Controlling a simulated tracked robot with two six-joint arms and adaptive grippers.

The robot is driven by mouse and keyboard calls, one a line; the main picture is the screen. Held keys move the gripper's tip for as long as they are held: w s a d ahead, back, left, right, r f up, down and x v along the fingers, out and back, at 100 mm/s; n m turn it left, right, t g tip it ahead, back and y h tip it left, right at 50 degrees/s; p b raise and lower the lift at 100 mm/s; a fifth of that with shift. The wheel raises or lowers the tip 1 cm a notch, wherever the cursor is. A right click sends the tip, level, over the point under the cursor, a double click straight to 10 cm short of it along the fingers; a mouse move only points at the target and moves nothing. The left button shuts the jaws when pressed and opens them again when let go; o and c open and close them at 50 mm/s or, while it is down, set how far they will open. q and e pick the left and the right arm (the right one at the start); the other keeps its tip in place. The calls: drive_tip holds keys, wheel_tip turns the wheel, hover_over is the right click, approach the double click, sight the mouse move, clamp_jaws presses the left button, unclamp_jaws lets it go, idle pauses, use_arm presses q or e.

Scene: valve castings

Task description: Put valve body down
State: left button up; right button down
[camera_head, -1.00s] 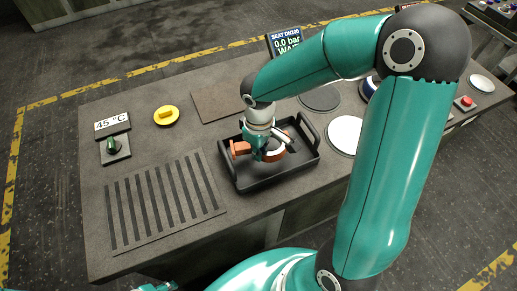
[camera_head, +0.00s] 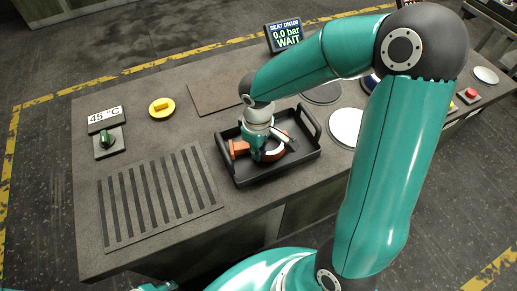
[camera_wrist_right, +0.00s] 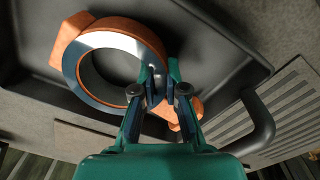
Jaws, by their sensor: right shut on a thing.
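The valve body (camera_head: 272,154) is an orange-brown ring casting with side lugs, within the outline of the black tray (camera_head: 243,179). In the right wrist view the valve body (camera_wrist_right: 150,38) shows a bright machined ring face and an open bore. My right gripper (camera_head: 262,150) is shut on its ring wall. In the wrist view the gripper's fingertips (camera_wrist_right: 156,88) pinch the wall, one at the bore side and one outside. Whether the casting touches the tray floor I cannot tell. My left gripper is not clearly in view.
A slotted grate (camera_head: 160,195) lies left of the tray. A yellow disc (camera_head: 161,107), a brown mat (camera_head: 217,96) and a green knob (camera_head: 108,139) by a 45 °C sign are farther left and back. A display (camera_head: 284,36) reads WAIT. A white disc (camera_head: 345,127) is right of the tray.

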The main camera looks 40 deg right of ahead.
drive_tip(key=shift+w+f, duration=0.1)
drive_tip(key=c, duration=1.1)
unclamp_jaws()
drive_tip(key=shift+c, duration=0.2)
drive_tip(key=shift+f, duration=0.1)
wheel_tip(320, 180, up, 12)
drive_tip(key=shift+a, duration=0.15)
